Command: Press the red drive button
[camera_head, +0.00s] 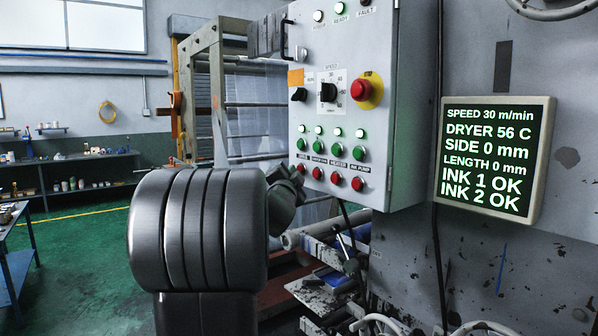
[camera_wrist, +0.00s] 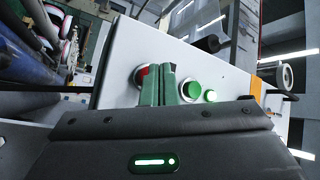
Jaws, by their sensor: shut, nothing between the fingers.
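The grey control box (camera_head: 410,110) carries a bottom row of red buttons, and the leftmost, the drive button (camera_head: 301,168), shows just above my gripper (camera_head: 297,181). In the wrist view my gripper's greenish fingers (camera_wrist: 160,80) are shut together and empty. They stand in front of a red button (camera_wrist: 140,74), which is partly hidden behind them. I cannot tell whether the fingertips touch it. A green button (camera_wrist: 192,90) and a lit lamp (camera_wrist: 211,95) sit beside it on the same panel.
Other red buttons (camera_head: 335,178) lie close to the right, with green buttons (camera_head: 337,149) above. A red stop button (camera_head: 361,89) on a yellow plate is higher up. A display (camera_head: 493,158) reads speed 30 m/min. A metal frame (camera_head: 215,90) stands behind the box.

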